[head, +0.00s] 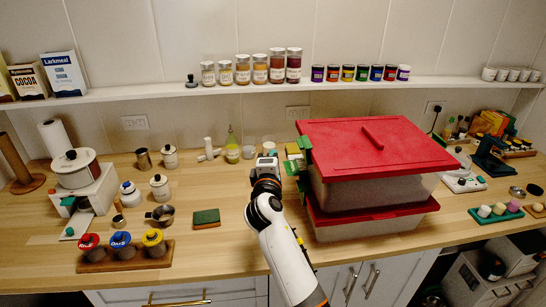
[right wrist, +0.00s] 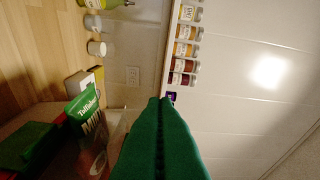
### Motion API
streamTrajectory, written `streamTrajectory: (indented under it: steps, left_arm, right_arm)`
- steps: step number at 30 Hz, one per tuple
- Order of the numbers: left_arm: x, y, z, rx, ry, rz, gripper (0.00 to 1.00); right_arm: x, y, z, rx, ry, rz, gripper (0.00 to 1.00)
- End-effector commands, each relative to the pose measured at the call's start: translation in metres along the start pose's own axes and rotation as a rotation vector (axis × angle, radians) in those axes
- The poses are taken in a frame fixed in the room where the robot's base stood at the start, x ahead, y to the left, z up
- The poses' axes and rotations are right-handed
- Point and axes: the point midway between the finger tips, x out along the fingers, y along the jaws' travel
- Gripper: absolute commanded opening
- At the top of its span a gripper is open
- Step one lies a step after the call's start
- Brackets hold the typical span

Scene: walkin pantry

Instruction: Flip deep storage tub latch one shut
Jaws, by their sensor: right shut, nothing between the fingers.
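The deep storage tub (head: 375,192) is a translucent box with a red lid (head: 365,145), at the right of the counter in the head view. A green latch (head: 304,150) shows at the lid's left edge; whether it is open or shut is unclear. My right gripper (head: 290,167) is close to the tub's left side, just left of the latch. Its green fingers are shut and empty in the right wrist view (right wrist: 160,102). Contact with the latch cannot be made out. My left gripper is out of view.
The tub stands on another red-lidded tub (head: 375,222). A green-and-white box (right wrist: 88,108) stands behind my gripper. A green sponge (head: 207,217) lies on the counter to the left. The shelf (head: 160,94) with jars runs along the wall. The front middle counter is fairly clear.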

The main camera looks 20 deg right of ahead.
Motion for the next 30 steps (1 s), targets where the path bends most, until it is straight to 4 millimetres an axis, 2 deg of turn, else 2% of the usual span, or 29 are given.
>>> streamTrajectory:
  steps: [4,11,15,21,30]
  left_arm:
    - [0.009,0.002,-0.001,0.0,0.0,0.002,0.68]
    - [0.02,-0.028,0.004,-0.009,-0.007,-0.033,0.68]
    - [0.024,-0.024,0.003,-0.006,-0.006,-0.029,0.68]
    - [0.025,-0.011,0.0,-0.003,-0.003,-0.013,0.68]
    - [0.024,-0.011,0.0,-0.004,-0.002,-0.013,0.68]
  right_arm:
    - [-0.022,0.003,0.0,0.001,0.0,0.0,0.0]
    - [-0.061,0.004,0.0,0.002,-0.001,0.001,0.0]
    - [-0.076,0.003,0.0,0.001,-0.001,0.0,0.0]
    - [-0.083,0.002,-0.001,0.0,0.001,0.0,0.0]
    - [-0.083,0.001,-0.001,0.0,0.0,0.0,0.0]
